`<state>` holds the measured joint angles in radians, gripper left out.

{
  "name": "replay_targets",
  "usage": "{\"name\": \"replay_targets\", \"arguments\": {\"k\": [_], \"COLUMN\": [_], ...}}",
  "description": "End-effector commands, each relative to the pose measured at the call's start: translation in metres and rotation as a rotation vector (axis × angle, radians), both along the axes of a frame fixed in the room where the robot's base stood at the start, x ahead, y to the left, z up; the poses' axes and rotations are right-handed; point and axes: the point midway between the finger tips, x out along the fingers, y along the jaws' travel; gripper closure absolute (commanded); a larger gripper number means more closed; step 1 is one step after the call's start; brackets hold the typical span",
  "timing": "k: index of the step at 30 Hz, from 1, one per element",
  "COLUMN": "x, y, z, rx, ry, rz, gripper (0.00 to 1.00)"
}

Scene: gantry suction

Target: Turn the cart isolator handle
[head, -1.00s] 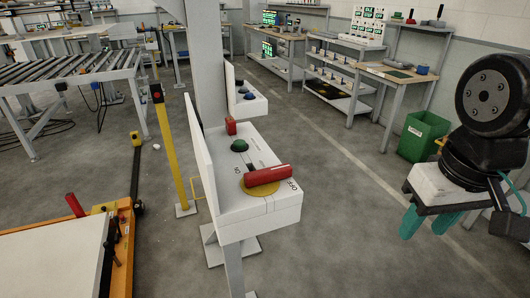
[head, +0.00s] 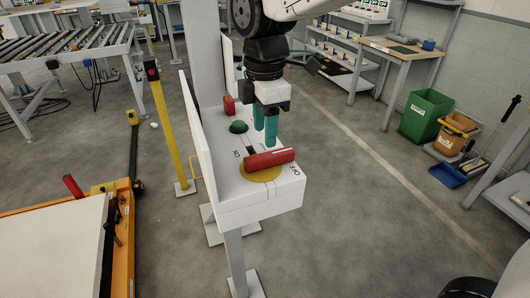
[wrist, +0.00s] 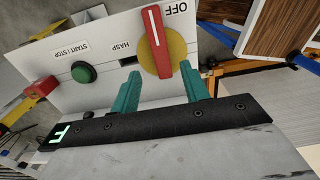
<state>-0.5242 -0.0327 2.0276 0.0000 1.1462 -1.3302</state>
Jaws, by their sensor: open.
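The cart isolator handle (head: 270,158) is a red bar on a yellow round plate (head: 262,174), on top of a white control box (head: 262,207). It points towards the OFF label. The red handle also shows in the wrist view (wrist: 156,42), with a white line along it. My gripper (head: 265,133) has teal fingers and hangs over the box, just behind the handle. In the wrist view the fingers (wrist: 158,88) are spread apart and empty, with the handle ahead of them. I cannot tell whether either finger touches it.
A green button (head: 238,127) and a small red block (head: 229,105) sit farther back on the box. A yellow post (head: 167,130) stands to the left, and an orange cart (head: 121,250) is at lower left. Open floor lies right of the box.

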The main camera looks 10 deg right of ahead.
Motion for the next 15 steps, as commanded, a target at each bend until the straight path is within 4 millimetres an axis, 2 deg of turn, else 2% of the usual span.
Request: {"name": "replay_targets", "arguments": {"k": [9,15], "x": [-0.001,-0.001], "y": [-0.001,-0.001], "z": [-0.05,-0.068], "rx": [-0.001,-0.001], "ry": [0.003,0.002], "rz": [-0.001,-0.003], "gripper": [0.55,0.55]}}
